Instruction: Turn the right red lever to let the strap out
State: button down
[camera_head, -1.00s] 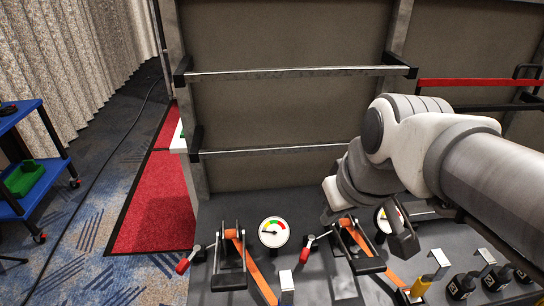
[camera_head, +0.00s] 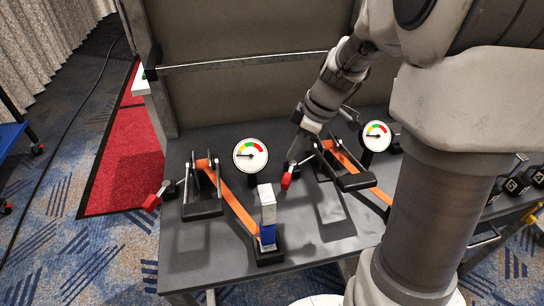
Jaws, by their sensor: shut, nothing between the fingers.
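The right red lever (camera_head: 287,181) sits on the grey bench, left of the right strap tensioner (camera_head: 352,181). An orange strap (camera_head: 345,158) runs through that tensioner. My gripper (camera_head: 294,153) reaches down from above, shut and empty, with its fingertips just above the red handle. I cannot tell whether they touch it. The left red lever (camera_head: 151,203) stands at the bench's left edge, beside the left tensioner (camera_head: 202,207) with its own orange strap (camera_head: 238,210). The right gauge (camera_head: 376,136) has its needle toward the left; the lever's pivot is partly hidden behind my gripper.
The left gauge (camera_head: 250,155) stands behind the left strap. A white and blue upright block (camera_head: 267,214) stands at the strap's front end. Dumbbells (camera_head: 515,182) lie at the far right. My arm covers much of the right side. The bench front (camera_head: 215,262) is mostly clear.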

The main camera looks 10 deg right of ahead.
aim_at(286, 179)
jog(key=b+x, duration=0.2)
jog(key=x, duration=0.8)
jog(key=shift+a, duration=0.1)
jog(key=shift+s+d+n+b, duration=0.3)
jog(key=shift+n+b, duration=0.2)
jog(key=shift+b, duration=0.45)
jog(key=shift+s+d+f+n+g+b, duration=0.1)
jog(key=shift+s+d+n+g+b, duration=0.2)
jog(key=shift+n+b, duration=0.3)
jog(key=shift+s+d+f+n+g+b, duration=0.1)
jog(key=shift+d+n+g+b, duration=0.1)
jog(key=shift+d+n+b, duration=0.25)
jog(key=n, duration=0.1)
jog(key=d+n+g+b, duration=0.1)
jog(key=shift+s+d+r+n+y, duration=0.2)
jog(key=shift+s+d+n+y, duration=0.05)
jog(key=shift+s+n+y, duration=0.1)
jog(key=shift+d+r+n+g, duration=0.1)
jog(key=shift+d+n+g, duration=0.2)
jog(key=shift+d+n, duration=0.5)
jog(key=shift+s+a, duration=0.1)
jog(key=shift+a, duration=0.15)
jog(key=shift+d, duration=0.1)
